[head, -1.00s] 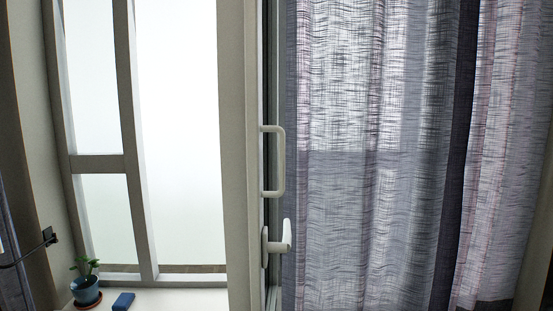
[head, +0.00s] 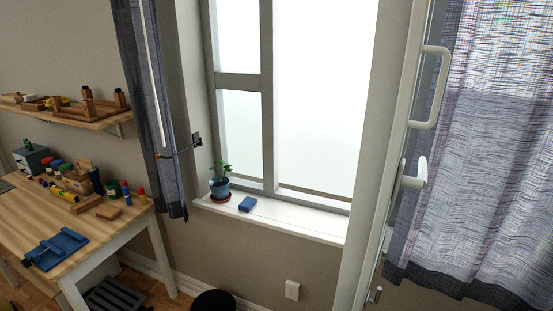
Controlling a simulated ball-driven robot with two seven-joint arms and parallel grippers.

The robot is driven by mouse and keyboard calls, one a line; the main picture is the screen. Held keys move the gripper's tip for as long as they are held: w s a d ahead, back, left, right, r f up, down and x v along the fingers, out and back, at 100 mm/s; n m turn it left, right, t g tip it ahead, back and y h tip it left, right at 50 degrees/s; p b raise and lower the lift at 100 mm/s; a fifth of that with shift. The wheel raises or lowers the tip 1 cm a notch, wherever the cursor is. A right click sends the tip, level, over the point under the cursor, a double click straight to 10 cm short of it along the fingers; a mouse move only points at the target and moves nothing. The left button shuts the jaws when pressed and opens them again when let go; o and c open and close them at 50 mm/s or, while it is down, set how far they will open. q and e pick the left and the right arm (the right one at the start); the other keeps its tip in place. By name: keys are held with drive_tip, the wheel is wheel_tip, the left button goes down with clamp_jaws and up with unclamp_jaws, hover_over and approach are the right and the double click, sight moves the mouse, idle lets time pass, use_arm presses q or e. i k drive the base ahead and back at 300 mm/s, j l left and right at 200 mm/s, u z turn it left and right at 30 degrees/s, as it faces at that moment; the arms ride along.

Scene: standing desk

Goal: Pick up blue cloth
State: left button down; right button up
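A small folded-looking blue item (head: 247,204), which may be the blue cloth, lies on the white windowsill (head: 290,218) just right of a potted plant. A second, larger flat blue item (head: 61,247) lies on the front of the wooden desk (head: 95,232) at the left. It looks more like a rigid tray or tool than cloth, but I cannot be sure. Neither of my grippers is in view.
Several bottles and blocks crowd the back of the desk, below a wooden shelf (head: 70,115). A grey curtain (head: 470,160) and window handles (head: 436,88) are at the right. A dark round thing (head: 212,302) shows at the bottom edge.

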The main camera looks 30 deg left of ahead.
sight(248, 203)
drive_tip(key=u, duration=1.3)
